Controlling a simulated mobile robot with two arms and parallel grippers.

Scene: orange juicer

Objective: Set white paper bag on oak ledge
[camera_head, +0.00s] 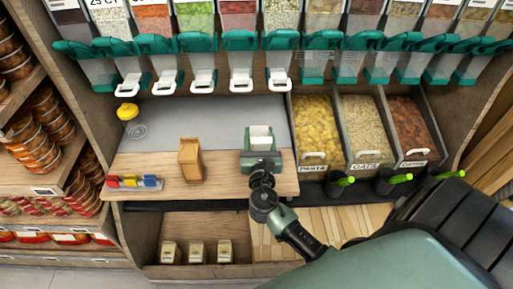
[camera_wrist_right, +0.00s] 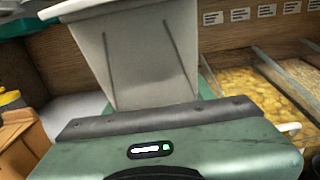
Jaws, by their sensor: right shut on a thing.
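The white paper bag (camera_head: 261,134) is upright with its open top facing up, over the right part of the oak ledge (camera_head: 225,178). My right gripper (camera_head: 261,157) is shut on the bag from the front side. In the right wrist view the bag (camera_wrist_right: 140,58) fills the upper middle, with two creases down its face, above the green gripper body. The gripper hides the lower part of the bag, so I cannot tell whether it touches the ledge. My left gripper is not in view.
A brown paper bag (camera_head: 190,161) stands left of my gripper. A tray of coloured pieces (camera_head: 134,183) and a yellow-topped item (camera_head: 128,112) are farther left. Bins of pasta (camera_head: 317,128) and oats stand close on the right. Dispensers (camera_head: 239,75) hang above. Grey surface behind is mostly clear.

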